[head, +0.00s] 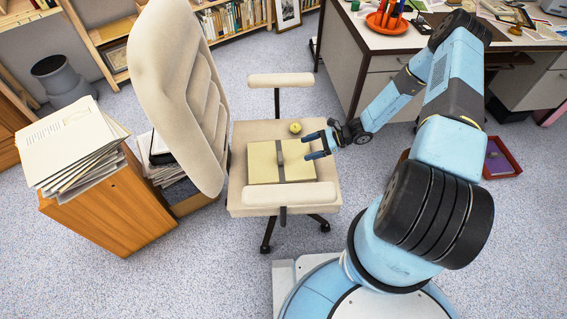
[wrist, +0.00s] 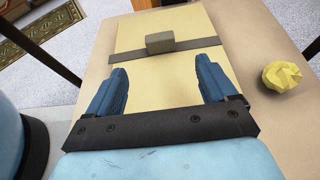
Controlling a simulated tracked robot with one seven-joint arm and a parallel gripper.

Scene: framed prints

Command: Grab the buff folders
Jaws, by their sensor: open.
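The buff folders (head: 263,165) lie flat on the seat of a cream office chair, with a dark strap and a grey block (head: 279,150) across their middle. In the wrist view the buff folders (wrist: 150,92) fill the space ahead, with the strap and grey block (wrist: 160,42) beyond my fingertips. My gripper (head: 317,145) is over the right part of the folders, open and empty. In the wrist view my gripper (wrist: 163,75) has its two blue fingers wide apart, short of the block. I cannot tell whether the fingers touch the folders.
A crumpled yellow ball (head: 295,128) lies on the seat (head: 248,208) beside the folders; it also shows in the wrist view (wrist: 282,76). The chair's armrests (head: 281,80) flank the seat and its tall back (head: 178,75) stands left. A paper-stacked wooden cabinet (head: 120,210) is farther left.

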